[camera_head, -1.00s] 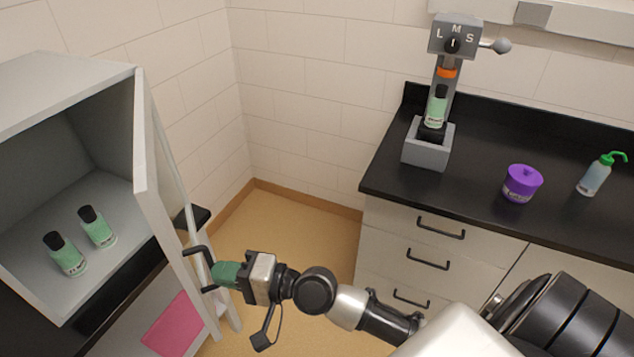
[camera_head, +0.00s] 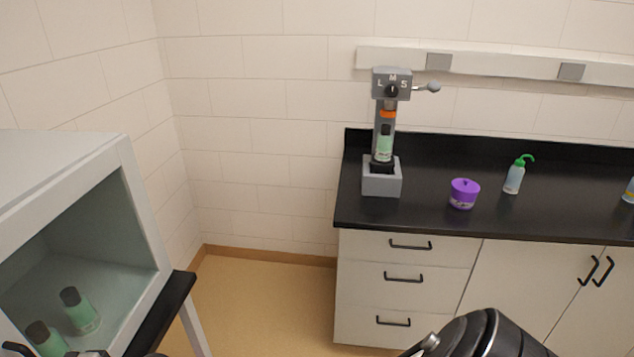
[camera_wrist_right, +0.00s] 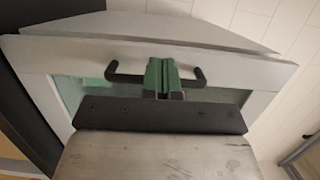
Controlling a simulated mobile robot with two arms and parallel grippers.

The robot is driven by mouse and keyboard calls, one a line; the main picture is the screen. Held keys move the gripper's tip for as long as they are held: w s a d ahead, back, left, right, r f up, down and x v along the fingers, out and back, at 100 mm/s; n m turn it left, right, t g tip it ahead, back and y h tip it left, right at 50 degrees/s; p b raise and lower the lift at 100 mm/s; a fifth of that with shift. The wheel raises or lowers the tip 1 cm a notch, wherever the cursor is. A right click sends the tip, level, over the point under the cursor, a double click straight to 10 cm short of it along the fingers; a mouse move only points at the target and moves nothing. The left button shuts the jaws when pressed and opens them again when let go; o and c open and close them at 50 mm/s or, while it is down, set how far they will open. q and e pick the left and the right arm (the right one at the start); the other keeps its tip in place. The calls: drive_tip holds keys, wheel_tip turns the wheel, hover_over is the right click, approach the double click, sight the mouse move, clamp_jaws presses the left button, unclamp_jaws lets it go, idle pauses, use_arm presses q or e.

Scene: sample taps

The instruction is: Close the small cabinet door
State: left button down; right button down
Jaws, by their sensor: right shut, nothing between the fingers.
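The small grey cabinet (camera_head: 60,150) stands at the left in the head view. Its glass-paned door (camera_head: 142,200) now lies across the front or close to it; I cannot tell whether it is flush. Two green bottles with dark caps (camera_head: 80,310) show inside, tinted by the pane. The black door handle (camera_head: 15,349) is at the bottom left corner. In the right wrist view, my right gripper (camera_wrist_right: 162,78) has its green fingers shut and empty, between the two ends of the handle (camera_wrist_right: 198,78) and against or close to the door frame (camera_wrist_right: 90,55). My left gripper is out of view.
A black-topped counter (camera_head: 440,222) with drawers stands at the right, holding a sample tap (camera_head: 382,180), a purple jar (camera_head: 464,194) and a wash bottle (camera_head: 514,176). A dark ledge (camera_head: 165,305) juts from beside the cabinet. The floor (camera_head: 250,300) between is clear.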

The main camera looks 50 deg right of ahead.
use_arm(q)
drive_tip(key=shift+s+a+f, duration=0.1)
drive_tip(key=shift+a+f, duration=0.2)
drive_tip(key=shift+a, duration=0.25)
use_arm(e)
drive_tip(key=shift+x, duration=1.95)
drive_tip(key=shift+w+d, duration=0.1)
